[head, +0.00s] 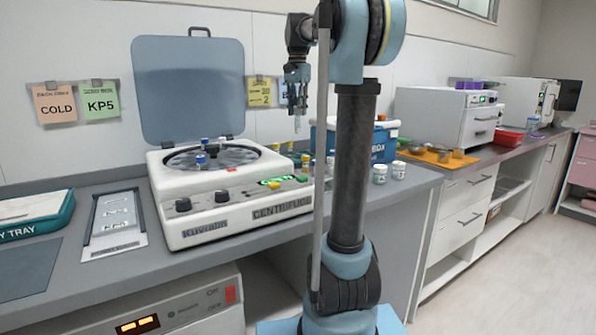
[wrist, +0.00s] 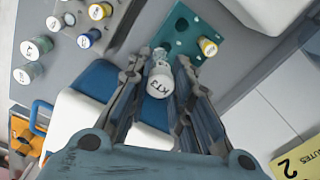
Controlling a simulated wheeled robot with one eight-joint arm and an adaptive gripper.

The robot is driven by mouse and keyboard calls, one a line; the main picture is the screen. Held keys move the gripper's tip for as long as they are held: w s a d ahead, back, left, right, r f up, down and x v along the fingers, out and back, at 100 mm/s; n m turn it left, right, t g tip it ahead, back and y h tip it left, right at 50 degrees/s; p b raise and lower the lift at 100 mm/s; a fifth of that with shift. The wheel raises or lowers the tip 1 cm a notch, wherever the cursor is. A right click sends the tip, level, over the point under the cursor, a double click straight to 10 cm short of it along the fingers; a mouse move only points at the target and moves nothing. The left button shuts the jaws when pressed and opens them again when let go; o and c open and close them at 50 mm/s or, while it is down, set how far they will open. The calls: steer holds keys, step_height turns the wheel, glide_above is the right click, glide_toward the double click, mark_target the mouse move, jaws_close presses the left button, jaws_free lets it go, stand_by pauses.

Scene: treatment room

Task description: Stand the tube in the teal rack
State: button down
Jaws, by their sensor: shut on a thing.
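My gripper (head: 297,75) is raised above the counter behind the centrifuge in the head view. In the wrist view my gripper (wrist: 159,65) is shut on the tube (wrist: 159,83), with its white cap marked KT3 toward the camera. The tube's clear lower end (head: 297,124) hangs down below the fingers in the head view. The teal rack (wrist: 181,24) lies beyond the fingertips in the wrist view, with several holes and a yellow-capped tube (wrist: 208,46) standing at its right. The held tube's tip overlaps the rack's left part in view; its height above is unclear.
A white centrifuge (head: 235,200) with its lid up stands left of my arm. A blue and white box (wrist: 85,108) is close to the gripper. Several capped vials (wrist: 42,44) stand on the counter at left in the wrist view. An orange tray (head: 437,156) lies farther right.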

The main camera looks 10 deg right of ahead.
mark_target(297, 133)
steer(key=shift+w+d, duration=0.1)
steer(key=shift+d, duration=0.1)
steer(key=shift+n, duration=0.6)
steer(key=w+f, duration=0.2)
steer(key=f, duration=0.1)
steer(key=w+f, duration=0.1)
steer(key=f, duration=0.1)
step_height(297, 133, down, 5)
steer(key=shift+f, duration=2.4)
steer(key=c, duration=1.4)
jaws_free()
steer(key=shift+c, duration=0.2)
